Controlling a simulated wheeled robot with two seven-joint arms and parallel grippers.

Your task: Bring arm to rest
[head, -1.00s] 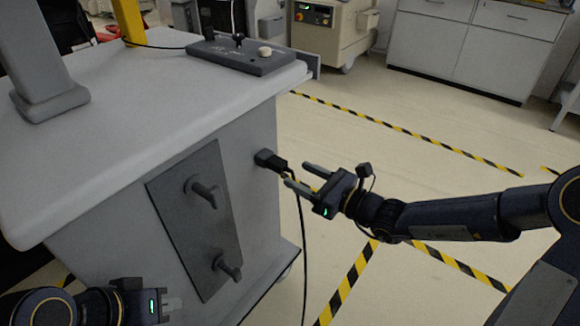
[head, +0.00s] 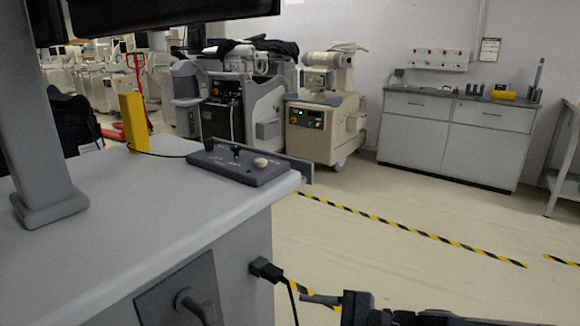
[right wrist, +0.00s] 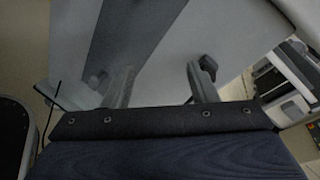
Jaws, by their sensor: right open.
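My right gripper (head: 322,299) is at the bottom edge of the head view, right of the grey cart (head: 225,190). A finger points left toward the black plug (head: 265,269) on the cart's side, with a visible gap between them. In the right wrist view both fingers of this gripper (right wrist: 162,80) stand apart with nothing held between them. The cart's pale side and a darker grey panel (right wrist: 130,35) lie beyond them. My left gripper is in neither current view.
A control box (head: 240,165) lies on the cart top by a yellow post (head: 134,121). A cable (head: 292,302) hangs from the plug. Machines (head: 325,125) and a cabinet (head: 450,137) stand at the back. The taped floor (head: 400,205) between is clear.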

